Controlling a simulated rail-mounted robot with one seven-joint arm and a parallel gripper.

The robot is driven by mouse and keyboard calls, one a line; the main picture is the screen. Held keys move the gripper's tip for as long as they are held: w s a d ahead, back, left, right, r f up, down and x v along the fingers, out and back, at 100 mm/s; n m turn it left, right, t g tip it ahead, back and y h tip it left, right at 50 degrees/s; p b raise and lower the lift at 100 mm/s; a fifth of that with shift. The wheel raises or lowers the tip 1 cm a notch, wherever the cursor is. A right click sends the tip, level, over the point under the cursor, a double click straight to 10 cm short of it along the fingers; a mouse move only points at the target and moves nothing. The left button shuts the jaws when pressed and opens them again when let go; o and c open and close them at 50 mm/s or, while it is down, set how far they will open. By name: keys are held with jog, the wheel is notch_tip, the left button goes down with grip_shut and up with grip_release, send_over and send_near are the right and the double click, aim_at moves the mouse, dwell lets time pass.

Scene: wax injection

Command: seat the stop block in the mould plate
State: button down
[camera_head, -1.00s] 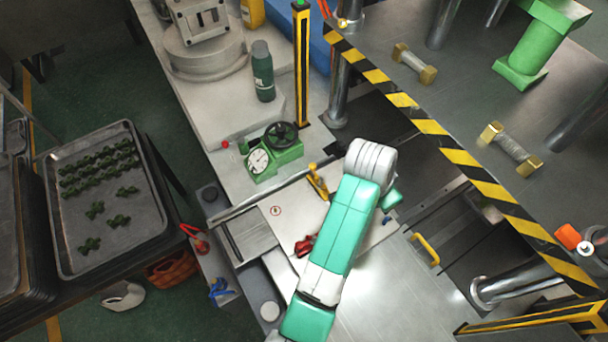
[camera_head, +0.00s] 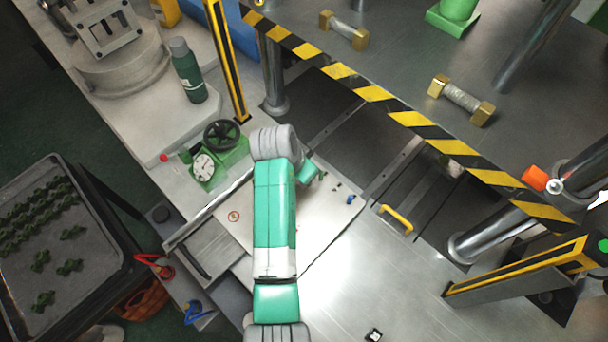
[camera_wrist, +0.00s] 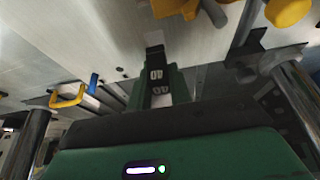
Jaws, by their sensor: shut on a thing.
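The pale mould plate (camera_head: 318,222) lies under my arm in the head view, with small dark and blue pins near its right corner. In the wrist view a pale surface (camera_wrist: 90,40) with small dark holes and a blue pin (camera_wrist: 94,82) shows beyond my gripper. My gripper (camera_wrist: 156,72) points at that surface. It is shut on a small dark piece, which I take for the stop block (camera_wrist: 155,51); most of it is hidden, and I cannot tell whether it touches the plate.
A yellow handle (camera_head: 397,219) is to the right. Yellow knobs (camera_wrist: 289,12) show close by in the wrist view. A striped press edge (camera_head: 410,118) and a steel column (camera_head: 272,75) bound the far side.

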jog(key=shift+f, duration=1.6)
jog(key=shift+f+b, duration=0.2)
jog(key=shift+b, duration=0.15)
jog(key=c, duration=1.3)
grip_release()
jog(key=shift+r, duration=0.15)
jog(key=p+v, duration=0.2)
jog(key=v, duration=1)
jog(key=shift+w+r+p, duration=0.1)
jog(key=shift+p, duration=0.2)
